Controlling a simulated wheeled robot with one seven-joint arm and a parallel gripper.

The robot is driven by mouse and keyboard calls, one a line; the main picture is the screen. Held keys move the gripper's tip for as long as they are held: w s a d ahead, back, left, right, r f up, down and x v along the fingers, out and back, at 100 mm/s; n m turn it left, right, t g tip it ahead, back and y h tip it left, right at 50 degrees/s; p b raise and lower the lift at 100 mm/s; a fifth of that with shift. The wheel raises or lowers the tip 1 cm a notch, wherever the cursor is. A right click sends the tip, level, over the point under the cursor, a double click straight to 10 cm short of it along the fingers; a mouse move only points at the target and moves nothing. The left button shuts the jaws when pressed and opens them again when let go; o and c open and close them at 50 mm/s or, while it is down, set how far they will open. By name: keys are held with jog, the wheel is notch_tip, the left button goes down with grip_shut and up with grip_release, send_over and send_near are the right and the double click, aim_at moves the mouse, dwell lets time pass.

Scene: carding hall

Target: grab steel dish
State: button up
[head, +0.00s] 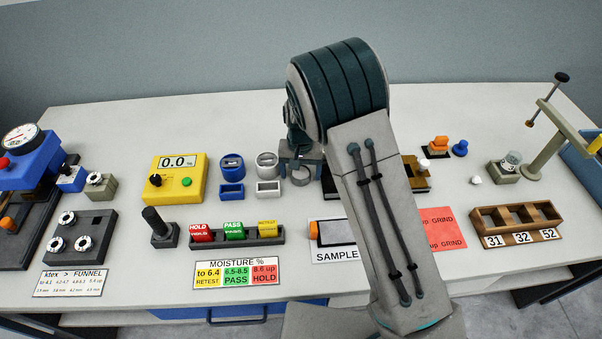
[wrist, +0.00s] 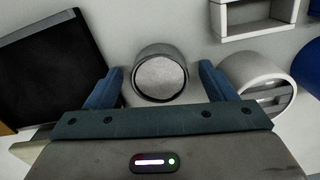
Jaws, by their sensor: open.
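The steel dish (wrist: 160,76) is a small round grey cup with a speckled grey inside. In the wrist view it lies between the two fingers of my gripper (wrist: 161,82), with a gap showing on each side. In the head view the dish (head: 303,175) stands on the bench just below my gripper (head: 300,159), partly covered by it. My gripper is open and holds nothing. My arm hides part of the bench to the right of the dish.
A white round pot (wrist: 262,78) and a white square tray (wrist: 262,14) stand close to the right finger in the wrist view. A black box (wrist: 45,68) is at the left. A yellow meter (head: 176,178) and a coloured tag rack (head: 235,236) stand farther left in the head view.

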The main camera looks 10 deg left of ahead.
jog(key=c, duration=1.1)
jog(key=shift+r, duration=0.15)
